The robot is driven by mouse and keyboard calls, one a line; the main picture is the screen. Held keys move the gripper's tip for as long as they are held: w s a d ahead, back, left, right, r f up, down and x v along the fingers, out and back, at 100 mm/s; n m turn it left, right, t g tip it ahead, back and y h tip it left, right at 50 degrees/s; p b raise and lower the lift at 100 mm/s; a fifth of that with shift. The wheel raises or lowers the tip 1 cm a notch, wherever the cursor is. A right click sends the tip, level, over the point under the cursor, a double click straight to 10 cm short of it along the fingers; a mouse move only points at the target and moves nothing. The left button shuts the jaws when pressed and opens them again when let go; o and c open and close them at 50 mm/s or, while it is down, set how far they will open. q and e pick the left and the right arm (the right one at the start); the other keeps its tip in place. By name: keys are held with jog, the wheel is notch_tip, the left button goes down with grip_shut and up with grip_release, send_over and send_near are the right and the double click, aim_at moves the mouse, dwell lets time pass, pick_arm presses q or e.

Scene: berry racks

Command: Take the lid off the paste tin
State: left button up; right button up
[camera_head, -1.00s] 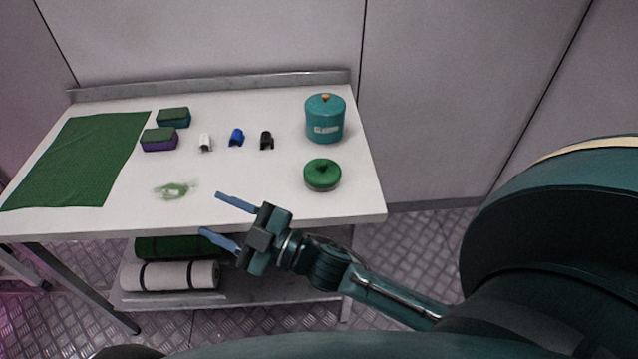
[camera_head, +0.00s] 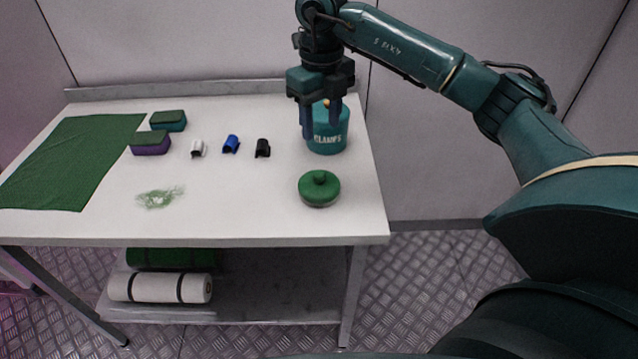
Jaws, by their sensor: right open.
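A teal canister (camera_head: 330,141) with pale lettering and an orange knob (camera_head: 326,103) on its lid stands upright at the back right of the table. My right gripper (camera_head: 321,130) points down at it, open, with its two blue fingers over the upper part of the canister, one on either side of the knob in this view. I cannot tell whether the fingers touch the lid, and the gripper hides part of the lid. My left gripper is not in view.
The white table (camera_head: 240,215) also holds a green mat (camera_head: 70,160), two sponge-like blocks (camera_head: 168,120) (camera_head: 150,144), and small white (camera_head: 197,149), blue (camera_head: 231,145) and black (camera_head: 263,148) clips. A green smear (camera_head: 160,198) marks the top. Rolls (camera_head: 160,288) lie on the shelf below.

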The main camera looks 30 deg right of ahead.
send_over(319, 173)
jog(key=f, duration=0.7)
jog(key=shift+s+f, duration=0.2)
jog(key=shift+s, duration=0.1)
jog(key=shift+w+f+p, duration=0.2)
jog(key=shift+f+p, duration=0.4)
jog(key=shift+f, duration=1.95)
grip_shut()
